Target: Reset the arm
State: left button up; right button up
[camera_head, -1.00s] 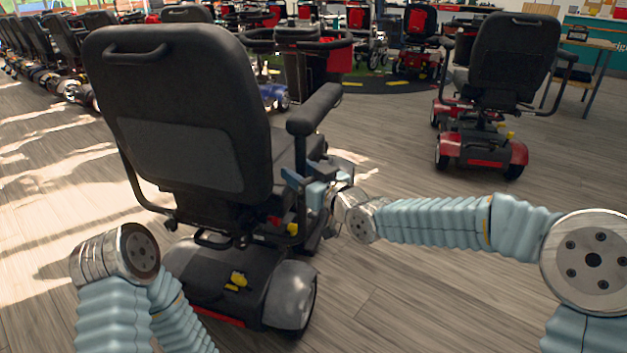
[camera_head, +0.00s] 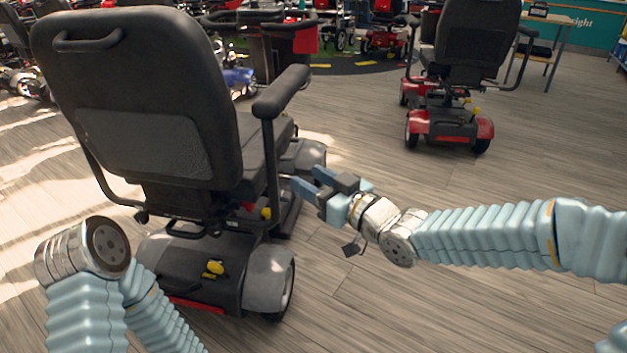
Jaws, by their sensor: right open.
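My right gripper (camera_head: 309,182) is open and empty, its blue fingers pointing left toward the near scooter. It is just right of the armrest post, and I cannot tell the exact gap to the seat. My right arm (camera_head: 490,235) stretches in from the right edge. My left arm (camera_head: 85,290) is bent at the lower left, and its gripper is out of view. The near scooter (camera_head: 140,110) is seen from behind, with a tall black seat, a grey rear fender and a yellow lever.
A red scooter (camera_head: 450,122) with a black seat stands at the upper right. A wooden table (camera_head: 548,45) is behind it. More scooters line the back and the upper left. The wooden floor (camera_head: 390,310) is clear at the front and right.

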jog(key=s+d+f+m+g+h+p, duration=0.1)
jog(key=d+f+m+g+h+p, duration=0.15)
jog(key=f, duration=0.75)
jog(key=d+f+m+g+h+p, duration=0.1)
jog(key=f+m+g+h+p, duration=0.15)
jog(key=f, duration=0.75)
jog(key=s+d+f+m+g+h+p, duration=0.1)
jog(key=s+d+f+m+g+p, duration=0.1)
jog(key=s+f, duration=0.7)
jog(key=s+d+f+m+g+h+p, duration=0.2)
jog(key=s+f+g, duration=0.3)
jog(key=s+f, duration=0.4)
jog(key=s+d+m, duration=0.1)
jog(key=s, duration=0.2)
jog(key=shift+f+g, duration=0.2)
jog(key=shift+g, duration=0.1)
jog(key=shift+d, duration=0.1)
